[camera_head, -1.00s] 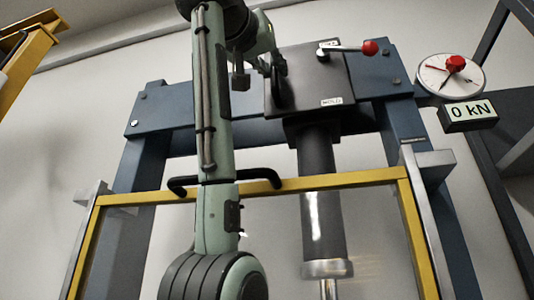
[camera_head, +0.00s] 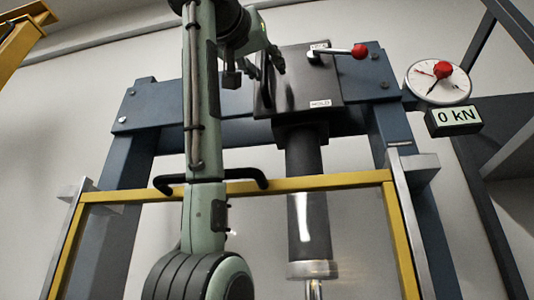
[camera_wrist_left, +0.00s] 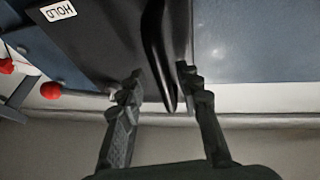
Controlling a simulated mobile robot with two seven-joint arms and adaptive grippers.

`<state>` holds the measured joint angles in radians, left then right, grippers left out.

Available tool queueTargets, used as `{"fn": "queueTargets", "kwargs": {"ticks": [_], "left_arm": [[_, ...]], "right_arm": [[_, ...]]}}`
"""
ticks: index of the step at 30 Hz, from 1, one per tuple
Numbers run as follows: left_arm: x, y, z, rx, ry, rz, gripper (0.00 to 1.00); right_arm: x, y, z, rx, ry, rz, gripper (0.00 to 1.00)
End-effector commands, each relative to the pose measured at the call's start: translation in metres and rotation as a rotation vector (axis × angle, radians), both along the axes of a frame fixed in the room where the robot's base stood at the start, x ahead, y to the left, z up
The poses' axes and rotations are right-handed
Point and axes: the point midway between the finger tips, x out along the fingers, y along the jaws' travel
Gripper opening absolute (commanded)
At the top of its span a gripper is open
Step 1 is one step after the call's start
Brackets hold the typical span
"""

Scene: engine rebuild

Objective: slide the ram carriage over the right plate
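The ram carriage (camera_head: 308,85), a dark box with a HOLD label, sits on the blue crossbeam (camera_head: 232,103), right of its middle. Its black handle (camera_wrist_left: 157,45) is on its left side. My left gripper (camera_head: 271,72) is at that side. In the left wrist view its fingers (camera_wrist_left: 160,82) are open on both sides of the handle, with narrow gaps. The dark ram (camera_head: 305,190) hangs under the carriage and ends in a bright metal collar (camera_head: 313,269). I cannot make out the right plate. My right gripper is out of view.
A red-knobbed lever (camera_head: 335,52) sticks out of the carriage front. A round gauge (camera_head: 438,83) and a 0 kN display (camera_head: 453,120) are at the right. A yellow-framed guard (camera_head: 330,181) with a black handle crosses below the beam.

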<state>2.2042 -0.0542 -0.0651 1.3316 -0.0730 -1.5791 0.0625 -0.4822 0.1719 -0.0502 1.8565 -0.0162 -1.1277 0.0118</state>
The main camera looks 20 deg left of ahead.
Motion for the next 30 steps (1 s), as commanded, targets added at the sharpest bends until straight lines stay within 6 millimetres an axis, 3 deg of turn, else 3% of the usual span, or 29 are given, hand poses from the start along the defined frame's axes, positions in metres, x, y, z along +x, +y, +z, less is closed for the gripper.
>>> {"fn": "queueTargets", "kwargs": {"ticks": [17, 22, 30], "left_arm": [[-0.097, -0.004, -0.039, 0.001, -0.004, -0.001, 0.34], [-0.107, -0.005, -0.044, 0.000, -0.002, -0.001, 0.34], [-0.108, -0.005, -0.045, 0.000, -0.001, -0.001, 0.34]], "right_arm": [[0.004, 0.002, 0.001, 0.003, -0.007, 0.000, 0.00], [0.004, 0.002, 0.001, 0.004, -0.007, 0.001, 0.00], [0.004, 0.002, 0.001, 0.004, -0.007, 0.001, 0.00]]}}
